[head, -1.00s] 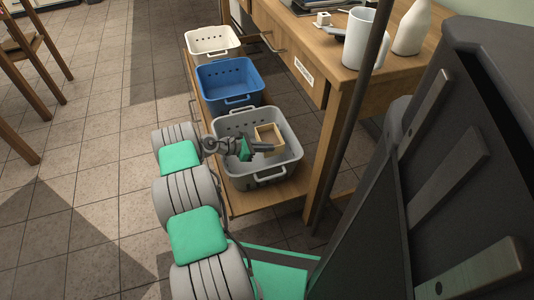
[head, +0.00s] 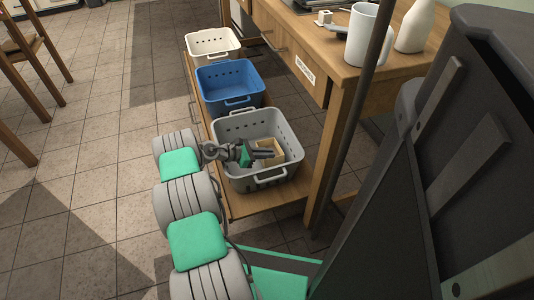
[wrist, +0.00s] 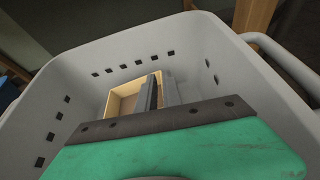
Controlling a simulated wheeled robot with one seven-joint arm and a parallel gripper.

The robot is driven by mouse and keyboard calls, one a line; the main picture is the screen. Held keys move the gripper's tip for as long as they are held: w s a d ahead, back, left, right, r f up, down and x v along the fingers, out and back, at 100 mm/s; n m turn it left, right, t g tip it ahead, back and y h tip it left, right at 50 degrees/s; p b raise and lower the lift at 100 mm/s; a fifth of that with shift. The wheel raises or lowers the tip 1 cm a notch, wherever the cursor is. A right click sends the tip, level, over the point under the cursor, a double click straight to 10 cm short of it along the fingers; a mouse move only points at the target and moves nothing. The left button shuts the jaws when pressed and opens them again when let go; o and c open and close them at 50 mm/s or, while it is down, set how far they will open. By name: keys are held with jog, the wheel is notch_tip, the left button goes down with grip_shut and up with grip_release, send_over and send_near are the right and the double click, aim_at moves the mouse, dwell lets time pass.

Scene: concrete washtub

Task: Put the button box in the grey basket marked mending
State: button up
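The button box (head: 274,146) is a small open-topped tan wooden box. It is inside the grey basket (head: 222,171), below its rim; I cannot tell whether it touches the floor. My gripper (head: 264,153) reaches into this basket from the left. In the wrist view my gripper (wrist: 160,92) has one finger on each side of the box's right wall and looks shut on it. The rest of the box (wrist: 122,101) extends left of the fingers. The grey basket (wrist: 215,60) surrounds both. No mending label is readable on it.
The blue basket (head: 228,85) and the white basket (head: 212,40) stand behind the grey one on a low wooden shelf (head: 262,204). The wooden table (head: 343,105) stands close on the right, holding a white mug (head: 368,35) and bottle (head: 416,28).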

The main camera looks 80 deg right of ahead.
jog(key=o, duration=0.3)
jog(key=shift+r, duration=0.1)
